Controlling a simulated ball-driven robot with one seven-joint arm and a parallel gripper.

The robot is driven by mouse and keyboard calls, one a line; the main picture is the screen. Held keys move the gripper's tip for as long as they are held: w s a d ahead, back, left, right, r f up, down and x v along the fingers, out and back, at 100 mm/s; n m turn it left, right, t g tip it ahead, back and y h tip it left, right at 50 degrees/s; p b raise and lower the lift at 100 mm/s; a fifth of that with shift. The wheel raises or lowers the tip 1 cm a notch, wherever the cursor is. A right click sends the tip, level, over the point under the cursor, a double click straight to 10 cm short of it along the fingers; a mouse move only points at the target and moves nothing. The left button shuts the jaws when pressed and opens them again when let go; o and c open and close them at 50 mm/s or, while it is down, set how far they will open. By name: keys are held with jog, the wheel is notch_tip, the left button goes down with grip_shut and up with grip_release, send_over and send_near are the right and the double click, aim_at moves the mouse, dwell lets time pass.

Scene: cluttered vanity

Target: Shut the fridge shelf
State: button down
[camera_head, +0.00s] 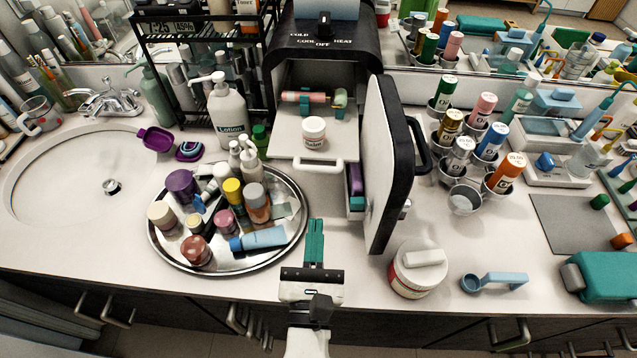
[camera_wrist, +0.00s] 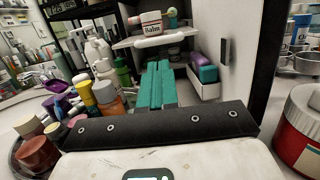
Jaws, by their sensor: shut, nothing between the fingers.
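The small black-and-white fridge (camera_head: 322,52) stands at the back of the counter with its door (camera_head: 385,165) swung open to the right. Its white shelf (camera_head: 288,143) is pulled out past the front, with a white handle (camera_head: 313,162) on its front edge. A white jar labelled "Balm" (camera_head: 314,133) stands on the shelf. The shelf also shows in the wrist view (camera_wrist: 128,43). My gripper (camera_head: 315,224) has teal fingers, shut and empty, in front of and below the shelf handle, apart from it. The fingers (camera_wrist: 157,68) point toward the fridge in the wrist view.
A round metal tray (camera_head: 165,248) crowded with bottles and jars lies left of my gripper. A red-and-white tub (camera_head: 416,268) stands right of it, near the door. A lotion bottle (camera_head: 227,113) stands left of the fridge. A strip of counter before the fridge is clear.

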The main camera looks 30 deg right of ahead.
aim_at(319, 172)
jog(key=p+x, duration=0.1)
jog(key=x, duration=0.7)
jog(key=shift+p, duration=0.3)
jog(key=shift+w+d, duration=0.2)
jog(key=shift+w, duration=0.1)
jog(key=shift+r, duration=0.1)
